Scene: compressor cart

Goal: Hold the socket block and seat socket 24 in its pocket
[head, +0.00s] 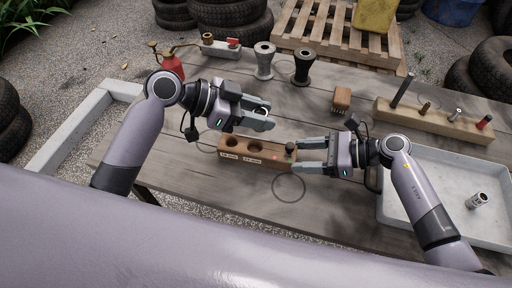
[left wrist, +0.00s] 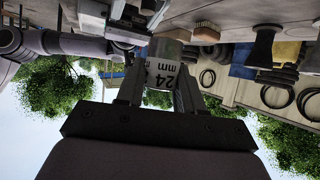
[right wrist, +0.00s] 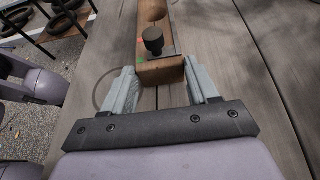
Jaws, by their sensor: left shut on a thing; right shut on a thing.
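The wooden socket block (head: 270,158) lies on the table with two round open pockets in its left part, labels on its front face, and a dark knob (head: 291,148) at its right end. My right gripper (head: 301,157) is shut on the right end of the block; the right wrist view shows the block (right wrist: 160,70) between its fingers. My left gripper (head: 268,118) is shut on socket 24 (left wrist: 165,72), marked "24 mm" in the left wrist view. It holds the socket above and behind the block, apart from it. In the head view the fingers partly hide the socket.
A grey tray (head: 440,165) with a chrome socket (head: 478,201) stands at the right. Behind are a wooden rail (head: 440,117) with upright pieces, a small brush (head: 341,99), two spool-shaped parts (head: 264,62) and a red oil can (head: 171,66). Bare table lies in front of the block.

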